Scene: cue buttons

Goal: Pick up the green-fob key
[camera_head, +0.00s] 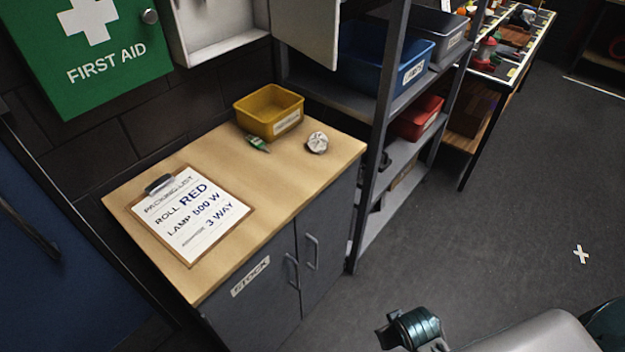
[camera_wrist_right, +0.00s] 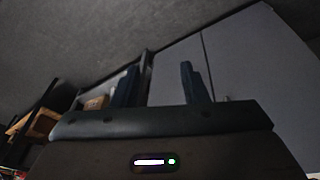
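A small item with a green part and a paler end, which looks like the green-fob key (camera_head: 257,143), lies on the wooden top of the stock cabinet (camera_head: 315,185), just in front of the yellow bin (camera_head: 270,111). My right gripper (camera_wrist_right: 160,83) shows in the right wrist view with its two dark fingers apart and nothing between them. Grey cabinet doors (camera_wrist_right: 235,60) stand beyond it in that view. Part of my arm shows at the bottom right of the head view, well below the cabinet top. My left gripper is not in view.
A white round object (camera_head: 317,142) lies right of the key. A clipboard with a packing list (camera_head: 196,218) lies at the front left of the top. A shelf rack (camera_head: 376,130) with bins stands close on the right. Open floor (camera_head: 480,240) lies farther right.

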